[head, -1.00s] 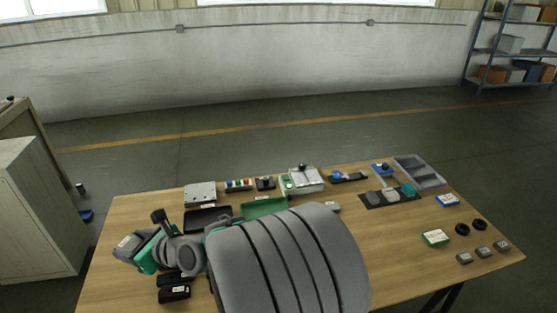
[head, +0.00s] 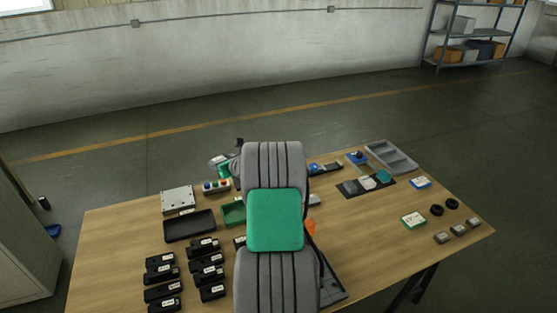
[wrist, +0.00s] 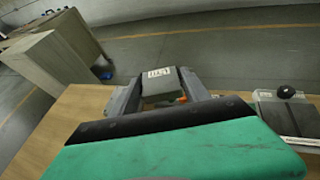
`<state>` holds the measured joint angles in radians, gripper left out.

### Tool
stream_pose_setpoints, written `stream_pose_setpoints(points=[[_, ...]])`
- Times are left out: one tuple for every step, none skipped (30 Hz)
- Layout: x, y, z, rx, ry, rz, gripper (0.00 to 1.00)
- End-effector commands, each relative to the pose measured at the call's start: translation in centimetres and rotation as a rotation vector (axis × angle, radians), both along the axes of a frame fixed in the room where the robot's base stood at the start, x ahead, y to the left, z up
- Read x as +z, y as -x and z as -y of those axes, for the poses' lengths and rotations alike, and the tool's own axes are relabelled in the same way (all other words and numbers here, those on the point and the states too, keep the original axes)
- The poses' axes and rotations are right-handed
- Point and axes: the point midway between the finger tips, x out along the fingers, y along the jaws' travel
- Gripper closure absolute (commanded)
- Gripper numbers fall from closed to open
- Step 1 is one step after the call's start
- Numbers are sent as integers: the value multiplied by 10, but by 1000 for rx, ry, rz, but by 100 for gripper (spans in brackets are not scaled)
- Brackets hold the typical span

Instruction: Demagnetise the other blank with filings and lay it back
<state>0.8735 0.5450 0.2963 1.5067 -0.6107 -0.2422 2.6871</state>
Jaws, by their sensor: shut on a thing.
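In the wrist view my gripper (wrist: 162,92) is shut on a grey block (wrist: 160,76) with a white label on top. The block is held between the fingers; filings on it cannot be made out. A light metal unit with a black knob (wrist: 286,92) stands to the right of the gripper in the wrist view. In the head view my arm hides that unit and most of the gripper. A black tray (head: 189,225) and a green tray (head: 232,214) lie left of my arm. Several black labelled blocks (head: 162,291) stand at the front left.
A silver plate-topped box (head: 177,200) and a button box (head: 216,187) stand at the back left. A dark mat with pieces (head: 350,189) and a grey compartment tray (head: 390,158) lie back right. Small grey blocks (head: 441,238) and black rings (head: 437,210) lie right. Bare wood (head: 370,240) lies between.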

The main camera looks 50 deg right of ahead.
Motion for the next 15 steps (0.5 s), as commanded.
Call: stream_pose_setpoints(points=[[-8, 6, 34, -43, 0, 2, 100], [-15, 10, 53, -67, -1, 1, 100], [-22, 16, 77, -98, -1, 3, 100], [-29, 22, 95, -123, -1, 3, 100], [-36, 28, 113, -147, 1, 3, 100], [-44, 37, 135, -177, 1, 4, 100], [-50, 44, 149, -198, 0, 5, 100], [-56, 50, 163, -218, 0, 6, 100], [-63, 58, 179, -241, 0, 7, 100], [-68, 65, 189, -256, 1, 7, 100], [-72, 70, 198, -270, 1, 8, 100], [-77, 76, 208, -285, 2, 8, 100], [-80, 80, 213, -294, 2, 8, 100], [-82, 83, 218, -302, 2, 9, 100], [-85, 85, 222, -308, 1, 9, 100]])
